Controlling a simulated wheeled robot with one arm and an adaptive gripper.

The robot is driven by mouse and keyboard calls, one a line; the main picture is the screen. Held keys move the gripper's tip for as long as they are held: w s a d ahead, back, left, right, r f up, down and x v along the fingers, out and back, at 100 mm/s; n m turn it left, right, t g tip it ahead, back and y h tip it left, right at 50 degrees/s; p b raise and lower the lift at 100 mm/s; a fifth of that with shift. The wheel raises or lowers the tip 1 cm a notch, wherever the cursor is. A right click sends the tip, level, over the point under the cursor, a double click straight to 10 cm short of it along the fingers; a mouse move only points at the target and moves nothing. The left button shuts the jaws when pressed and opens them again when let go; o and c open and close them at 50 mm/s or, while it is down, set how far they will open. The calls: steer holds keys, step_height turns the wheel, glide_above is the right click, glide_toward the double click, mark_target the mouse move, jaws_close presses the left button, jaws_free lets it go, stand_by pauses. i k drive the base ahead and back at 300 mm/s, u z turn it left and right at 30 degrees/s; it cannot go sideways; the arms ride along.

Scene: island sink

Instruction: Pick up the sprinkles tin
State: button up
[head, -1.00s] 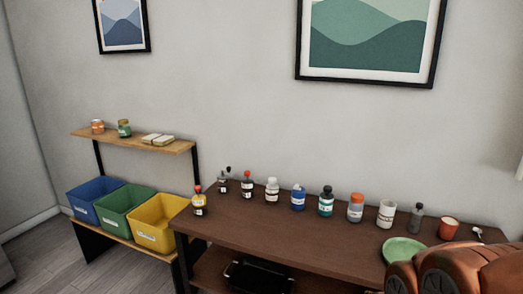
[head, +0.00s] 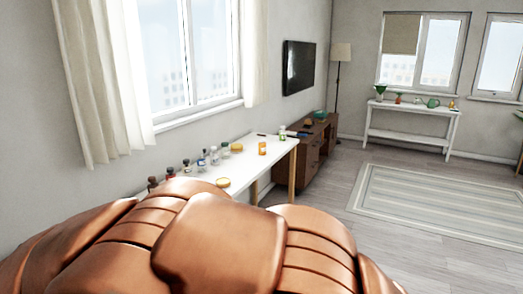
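I cannot make out the sprinkles tin for certain. Several small bottles and jars stand in a row on a white table (head: 272,167) under the window, too small to read. Among them are an orange jar (head: 262,148), a white jar with a green cap (head: 283,133) and a round yellow item (head: 236,147). My gripper is not in view. A large copper-coloured part of my own body fills the bottom and hides the near end of the table.
A brown wooden cabinet (head: 311,148) stands beyond the white table. A white console table (head: 411,112) with plants and a green pot is at the far wall. A striped rug (head: 430,205) lies on open floor at right.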

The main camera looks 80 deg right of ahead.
mark_target(263, 146)
steer(key=z, duration=2.65)
